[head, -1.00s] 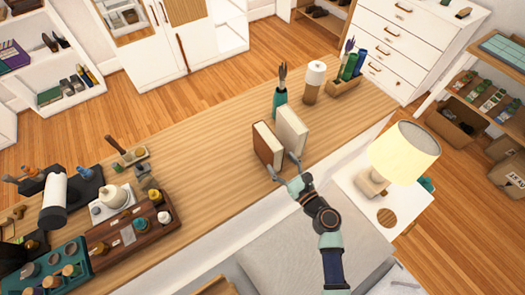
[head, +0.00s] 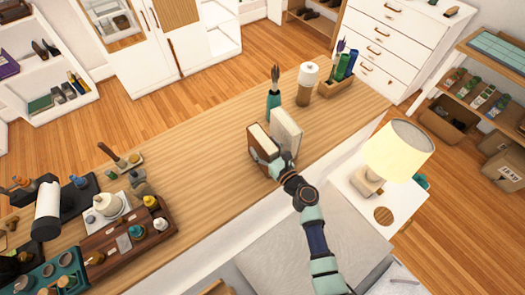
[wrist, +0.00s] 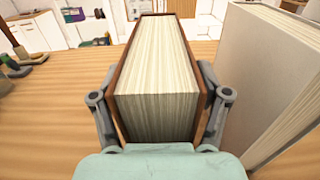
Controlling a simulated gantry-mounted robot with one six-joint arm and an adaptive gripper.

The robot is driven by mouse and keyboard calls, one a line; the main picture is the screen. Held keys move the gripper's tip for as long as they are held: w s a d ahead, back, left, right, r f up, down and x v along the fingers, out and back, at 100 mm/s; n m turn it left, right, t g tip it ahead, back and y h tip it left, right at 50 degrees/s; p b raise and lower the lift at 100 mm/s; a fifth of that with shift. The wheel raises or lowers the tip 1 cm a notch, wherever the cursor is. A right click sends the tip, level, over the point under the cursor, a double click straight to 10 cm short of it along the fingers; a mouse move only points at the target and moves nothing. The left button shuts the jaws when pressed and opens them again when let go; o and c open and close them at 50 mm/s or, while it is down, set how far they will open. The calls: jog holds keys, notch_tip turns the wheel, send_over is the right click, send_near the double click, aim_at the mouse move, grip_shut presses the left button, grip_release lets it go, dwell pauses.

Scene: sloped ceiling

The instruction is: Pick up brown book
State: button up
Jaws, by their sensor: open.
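The brown book (head: 258,147) stands upright on the long wooden table, its cream page edges facing up. In the wrist view the brown book (wrist: 158,80) fills the middle, with its brown covers on both sides. My gripper (head: 274,164) is at the near end of the book. In the wrist view my gripper (wrist: 158,105) is open, one finger on each side of the book. A gap shows beside the covers in places; I cannot tell whether the fingertips touch, as they are hidden along the book's sides.
A cream book (head: 287,130) stands close on the right, near my right finger in the wrist view (wrist: 275,80). A teal cup with tools (head: 274,101) stands behind the books. A wooden tray of bottles (head: 125,237) is at the left. The table between is clear.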

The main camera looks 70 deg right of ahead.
grip_shut()
dwell(0.3)
jog(key=shift+r, duration=0.1)
